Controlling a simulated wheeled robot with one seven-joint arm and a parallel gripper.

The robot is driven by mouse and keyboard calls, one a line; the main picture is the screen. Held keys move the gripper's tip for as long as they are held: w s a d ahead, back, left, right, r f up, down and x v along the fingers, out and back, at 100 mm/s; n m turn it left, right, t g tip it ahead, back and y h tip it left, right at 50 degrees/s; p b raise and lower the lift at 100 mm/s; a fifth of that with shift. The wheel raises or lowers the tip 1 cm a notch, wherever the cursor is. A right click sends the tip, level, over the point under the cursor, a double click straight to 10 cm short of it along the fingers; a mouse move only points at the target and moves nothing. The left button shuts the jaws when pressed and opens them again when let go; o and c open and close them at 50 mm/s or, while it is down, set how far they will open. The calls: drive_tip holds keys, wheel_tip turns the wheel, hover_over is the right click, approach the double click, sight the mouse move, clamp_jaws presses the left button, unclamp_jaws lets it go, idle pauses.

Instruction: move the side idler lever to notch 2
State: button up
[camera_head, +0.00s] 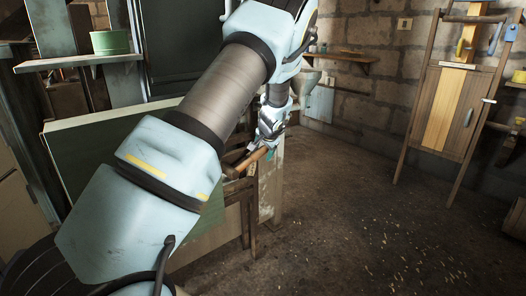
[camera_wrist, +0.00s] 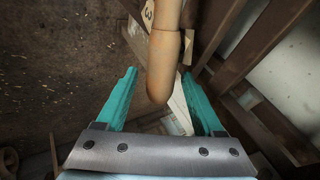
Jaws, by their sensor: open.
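A rounded wooden lever (camera_wrist: 165,55) fills the top middle of the wrist view, and its blunt end hangs between the fingertips. A tag marked 3 (camera_wrist: 148,14) shows beside it at the top. My gripper (camera_wrist: 163,95) is open, with one teal finger on each side of the lever end. No clear contact with the wood shows. In the head view my gripper (camera_head: 266,148) is small, at the wooden handle (camera_head: 248,160) beside the bench frame. My arm hides much of the mechanism there. Notch 2 cannot be made out.
Dark wooden beams (camera_wrist: 245,45) run close along the right of the wrist view. In the head view a green-topped board (camera_head: 90,160) stands behind my arm. A wooden cabinet stand (camera_head: 450,110) is at the right.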

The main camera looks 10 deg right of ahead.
clamp_jaws()
idle(0.7)
idle(0.8)
